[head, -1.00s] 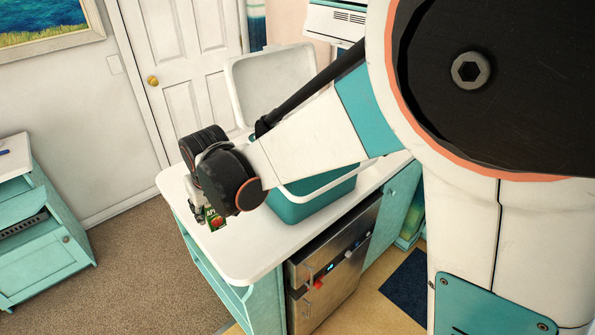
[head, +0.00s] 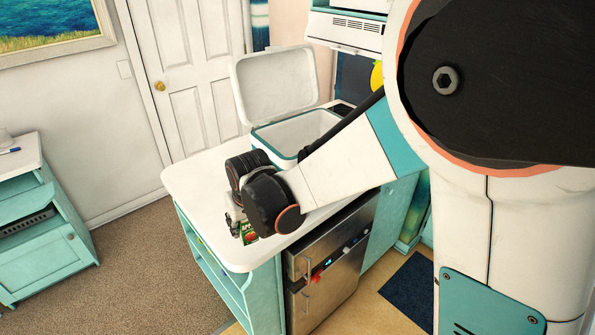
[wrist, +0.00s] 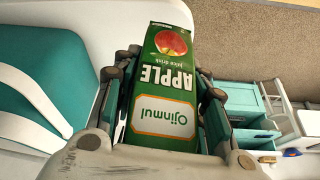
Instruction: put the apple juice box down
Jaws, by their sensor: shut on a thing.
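The apple juice box (wrist: 165,95) is green with a red apple picture, and its lettering is upside down in the wrist view. My gripper (wrist: 168,68) is shut on it, with a finger on each side. In the head view the juice box (head: 249,233) shows under my gripper (head: 237,221), over the near left part of the white counter (head: 195,185). The wrist covers part of it. I cannot tell whether its base touches the counter.
An open teal and white cool box (head: 262,136) with a raised lid stands behind my arm. It shows at the left in the wrist view (wrist: 45,75). The counter's left part is bare. A steel fridge (head: 335,265) is below; a teal cabinet (head: 45,225) stands far left.

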